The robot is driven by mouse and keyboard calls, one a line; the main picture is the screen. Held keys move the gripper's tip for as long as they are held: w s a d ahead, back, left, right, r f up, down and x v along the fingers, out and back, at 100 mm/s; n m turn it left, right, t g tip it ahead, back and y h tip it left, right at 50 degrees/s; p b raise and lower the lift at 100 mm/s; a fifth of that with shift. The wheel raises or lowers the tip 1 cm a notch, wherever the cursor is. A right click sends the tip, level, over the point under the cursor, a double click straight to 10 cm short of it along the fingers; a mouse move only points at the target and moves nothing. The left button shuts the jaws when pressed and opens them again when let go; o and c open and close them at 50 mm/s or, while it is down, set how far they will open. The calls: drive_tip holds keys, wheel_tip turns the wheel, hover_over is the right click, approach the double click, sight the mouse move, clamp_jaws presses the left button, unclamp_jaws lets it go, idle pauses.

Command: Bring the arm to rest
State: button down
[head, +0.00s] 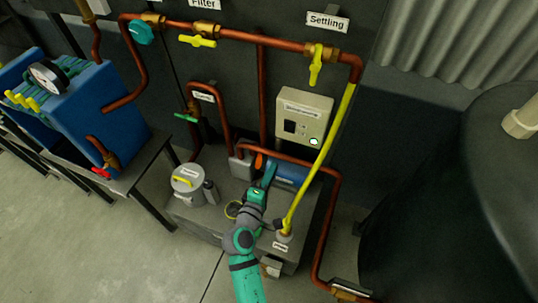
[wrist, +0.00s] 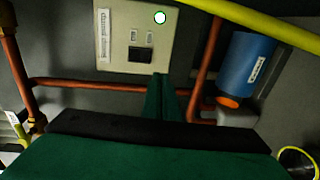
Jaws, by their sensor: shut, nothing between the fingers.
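My gripper (head: 270,168) is at the end of my teal and grey arm, reaching up and away over the grey plinth (head: 185,212). In the wrist view its two green fingers (wrist: 164,84) are together with nothing between them. The fingertips point toward the beige control box (head: 303,117), which also fills the upper middle of the wrist view (wrist: 132,35). A white-green round light shows on the box. In the head view the gripper overlaps the blue pump motor (head: 290,173); I cannot tell the gap between them.
Copper pipes (head: 255,36) run above and around the plinth. A yellow hose (head: 325,150) slants down close to my arm's right side. A grey canister (head: 187,183) stands left of the gripper. A large dark tank (head: 440,200) is at right. Floor is clear at lower left.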

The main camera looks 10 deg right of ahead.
drive_tip(key=s+a+f+m+y, duration=0.2)
drive_tip(key=s+a+f+y, duration=0.25)
drive_tip(key=s, duration=0.45)
drive_tip(key=s+a+f+m+y, duration=0.1)
drive_tip(key=s+a+f+y, duration=0.2)
drive_tip(key=s+a, duration=0.45)
drive_tip(key=s+r+m+y, duration=0.1)
drive_tip(key=s+r+m, duration=0.3)
drive_tip(key=s, duration=0.5)
drive_tip(key=s+r+m+t, duration=0.1)
drive_tip(key=s+r+m, duration=0.3)
drive_tip(key=s, duration=0.5)
drive_tip(key=shift+r+t+y, duration=0.3)
drive_tip(key=shift+r+y, duration=0.05)
drive_tip(key=shift+r, duration=0.25)
drive_tip(key=shift+a, duration=0.1)
